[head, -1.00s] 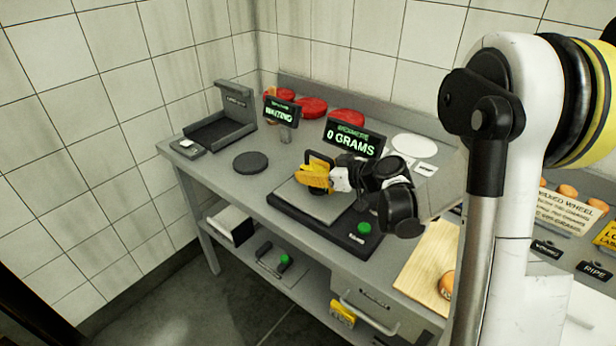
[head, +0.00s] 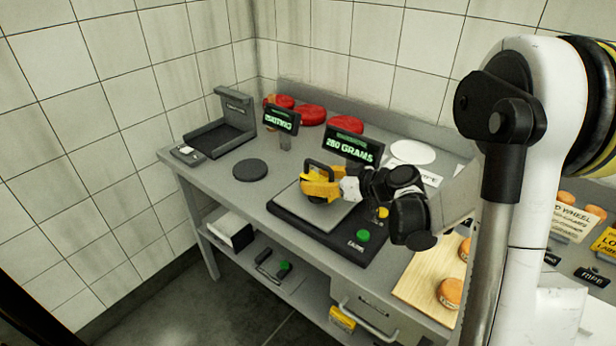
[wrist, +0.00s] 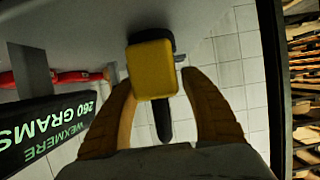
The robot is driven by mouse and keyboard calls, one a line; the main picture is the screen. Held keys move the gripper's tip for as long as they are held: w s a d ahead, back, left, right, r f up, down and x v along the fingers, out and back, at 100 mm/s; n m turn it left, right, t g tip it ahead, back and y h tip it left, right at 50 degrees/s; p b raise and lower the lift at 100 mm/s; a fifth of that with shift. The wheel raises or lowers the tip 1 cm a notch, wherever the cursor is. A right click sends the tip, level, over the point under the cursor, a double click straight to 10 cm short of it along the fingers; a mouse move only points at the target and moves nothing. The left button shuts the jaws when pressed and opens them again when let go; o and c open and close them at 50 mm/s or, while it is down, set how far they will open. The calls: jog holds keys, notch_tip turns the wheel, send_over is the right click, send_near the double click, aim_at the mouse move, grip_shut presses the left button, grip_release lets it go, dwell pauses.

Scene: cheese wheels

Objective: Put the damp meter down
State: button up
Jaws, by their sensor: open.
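The damp meter is a yellow block with a black handle; it shows between my fingers in the wrist view (wrist: 152,68) and stands on the scale plate in the head view (head: 317,188). My gripper (head: 336,187) is open around it, with one orange-yellow finger on each side in the wrist view (wrist: 160,88). Gaps show between the fingers and the block there. The scale (head: 320,241) has a grey plate and a dark base, and its display (head: 353,147) reads 260 grams, clearer in the wrist view (wrist: 45,125). The meter's underside is hidden.
A black disc (head: 250,170) lies on the grey bench left of the scale. A dark tray stand (head: 222,140) and a second display (head: 281,118) stand behind it. Red wheels (head: 345,124) line the back. A wooden board (head: 425,270) with round cheeses is at the right.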

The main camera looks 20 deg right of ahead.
aim_at(333, 181)
jog(key=p+v, duration=0.2)
jog(key=v, duration=0.6)
jog(key=shift+r, duration=0.15)
jog(key=shift+s+r, duration=0.1)
jog(key=shift+s, duration=0.25)
jog(key=s+a+r+m+g+h, duration=0.2)
jog(key=s+a+m+g+h, duration=0.15)
jog(key=s+a, duration=0.45)
jog(key=s+d+r+m+h, duration=0.2)
jog(key=s+m+h, duration=0.1)
jog(key=s, duration=0.9)
jog(key=shift+s+m+h, duration=0.35)
jog(key=shift+h, duration=0.4)
